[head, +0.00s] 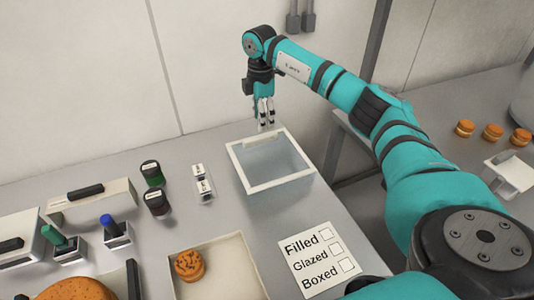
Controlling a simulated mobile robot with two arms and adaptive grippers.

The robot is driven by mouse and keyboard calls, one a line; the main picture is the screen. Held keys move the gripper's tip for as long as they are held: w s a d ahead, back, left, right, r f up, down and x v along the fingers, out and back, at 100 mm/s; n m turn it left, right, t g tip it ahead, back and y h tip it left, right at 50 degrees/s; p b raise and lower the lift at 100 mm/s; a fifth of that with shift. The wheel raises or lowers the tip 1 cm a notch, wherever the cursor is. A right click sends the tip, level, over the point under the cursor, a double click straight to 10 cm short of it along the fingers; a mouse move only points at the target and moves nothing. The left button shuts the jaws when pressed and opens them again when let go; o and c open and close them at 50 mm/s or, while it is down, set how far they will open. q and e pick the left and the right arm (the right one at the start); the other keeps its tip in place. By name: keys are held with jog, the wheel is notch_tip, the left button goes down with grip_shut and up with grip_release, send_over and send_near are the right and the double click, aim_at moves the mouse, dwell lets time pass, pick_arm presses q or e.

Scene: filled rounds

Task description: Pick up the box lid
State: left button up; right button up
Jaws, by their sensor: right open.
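A clear, pale box with a white rim (234,160) stands on the grey table near its right edge. The white frame around its top may belong to a lid; I cannot tell whether a clear lid lies on it. My right gripper (266,124) points down just behind the far edge of this rim, with its fingers apart and nothing seen between them. I cannot tell whether the fingertips touch the rim. My left gripper is not in view.
Left of the box stand small jars (152,173) and two small labelled pieces (203,187). A shallow tray (225,272) holds a round pastry (189,265). A checklist card (318,262) lies in front. Several pastries (493,131) sit on the right table.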

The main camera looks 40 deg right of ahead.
aim_at(260, 137)
jog(key=shift+f, duration=0.9)
jog(key=shift+f+p, duration=0.5)
jog(key=shift+p, duration=0.05)
jog(key=f, duration=0.2)
jog(key=f+p, duration=0.1)
jog(key=shift+w+a+f+p, duration=0.15)
jog(key=shift+w+f+p, duration=0.05)
jog(key=shift+f+p, duration=0.15)
jog(key=shift+f, duration=0.4)
grip_shut()
